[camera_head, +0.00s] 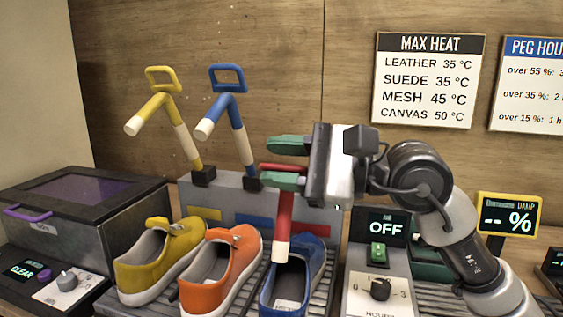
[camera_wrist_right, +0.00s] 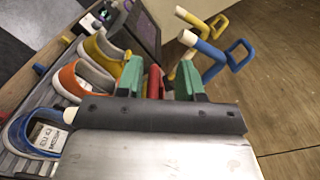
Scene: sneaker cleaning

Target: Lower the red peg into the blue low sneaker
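The red peg (camera_head: 284,215) hangs nearly upright with its white tip down. My right gripper (camera_head: 285,163) has its green fingers on either side of the peg's red upper part and holds it. In the right wrist view, red (camera_wrist_right: 154,82) shows between the fingers (camera_wrist_right: 160,80). The blue low sneaker (camera_head: 318,262) stands below, its opening up. The white tip overlaps the sneaker's opening in the head view; how deep it sits is unclear. The sneaker (camera_wrist_right: 22,138) also shows in the right wrist view, near the white tip (camera_wrist_right: 70,115). My left gripper is out of view.
An orange sneaker (camera_head: 212,278) and a yellow sneaker (camera_head: 143,272) stand to the left on the slatted rack. A yellow peg (camera_head: 160,108) and a blue peg (camera_head: 236,125) stand in holders behind. A control box reading OFF (camera_head: 385,228) is close on the right.

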